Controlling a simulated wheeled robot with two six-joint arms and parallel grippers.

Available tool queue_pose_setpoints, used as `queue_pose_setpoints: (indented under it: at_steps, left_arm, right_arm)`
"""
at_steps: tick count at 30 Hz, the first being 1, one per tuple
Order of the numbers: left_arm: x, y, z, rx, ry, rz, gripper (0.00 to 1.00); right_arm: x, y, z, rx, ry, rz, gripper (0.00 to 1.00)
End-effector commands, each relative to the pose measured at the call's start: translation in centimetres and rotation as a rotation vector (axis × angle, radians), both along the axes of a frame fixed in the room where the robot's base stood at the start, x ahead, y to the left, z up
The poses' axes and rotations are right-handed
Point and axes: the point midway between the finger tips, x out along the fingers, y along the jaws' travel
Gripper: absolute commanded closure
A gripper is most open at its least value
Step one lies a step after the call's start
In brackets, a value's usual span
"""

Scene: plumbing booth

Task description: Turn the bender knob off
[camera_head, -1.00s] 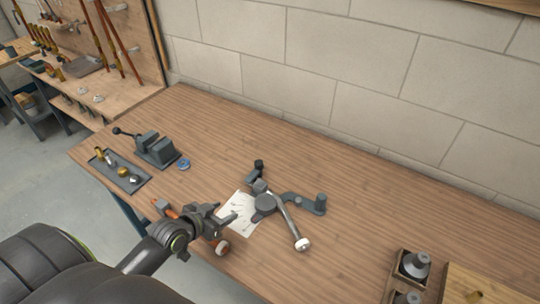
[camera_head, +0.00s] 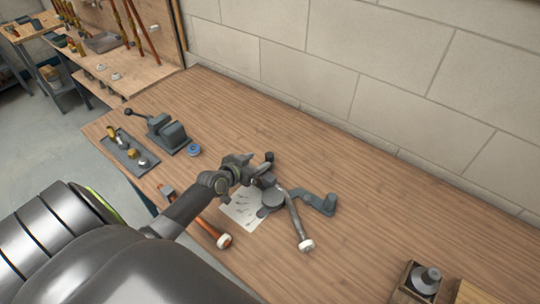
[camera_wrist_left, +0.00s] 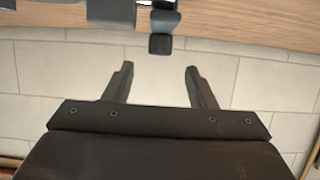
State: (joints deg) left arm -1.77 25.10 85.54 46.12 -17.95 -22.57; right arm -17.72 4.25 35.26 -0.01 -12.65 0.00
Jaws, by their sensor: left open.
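The grey bender (camera_head: 271,201) sits on the wooden workbench, with a metal lever ending in a white tip (camera_head: 306,245) and a grey arm curving right. A small dark knob (camera_head: 269,156) shows at its back end. My left gripper (camera_head: 258,172) is over the bender's back end, close to the knob, and partly hides that part. In the left wrist view my open, empty fingers (camera_wrist_left: 159,68) point toward a dark block-like end (camera_wrist_left: 160,43), probably the knob, which lies just beyond and between the fingertips. Contact is not visible. My right gripper is not in view.
A white sheet (camera_head: 240,212) lies beside the bender. An orange handle with a white end (camera_head: 223,240) lies in front of my arm. A vise (camera_head: 166,136), a blue ring (camera_head: 194,150) and a tray of fittings (camera_head: 122,150) are left. The bench behind right is clear up to the wall.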

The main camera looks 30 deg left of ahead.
Motion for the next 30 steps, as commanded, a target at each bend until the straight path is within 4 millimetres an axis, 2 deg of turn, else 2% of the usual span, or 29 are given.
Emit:
queue_pose_setpoints:
  at_steps: [6,15,27,28,30]
  left_arm:
    - [3.6,-0.3,-1.6,-0.002,-0.001,0.002,0.49]
    - [6.8,-0.5,-3.0,-0.002,0.000,0.001,0.49]
    - [7.3,-0.6,-3.1,0.000,0.001,0.000,0.49]
    - [7.3,-0.6,-3.1,0.000,0.001,0.000,0.50]
    - [7.3,-0.6,-3.1,0.000,0.001,0.000,0.59]
  right_arm:
    - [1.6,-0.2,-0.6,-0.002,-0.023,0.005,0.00]
    - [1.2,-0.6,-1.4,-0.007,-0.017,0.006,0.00]
    - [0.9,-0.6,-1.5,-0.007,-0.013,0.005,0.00]
    - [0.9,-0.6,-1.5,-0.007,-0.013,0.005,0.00]
    - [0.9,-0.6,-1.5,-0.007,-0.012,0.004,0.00]
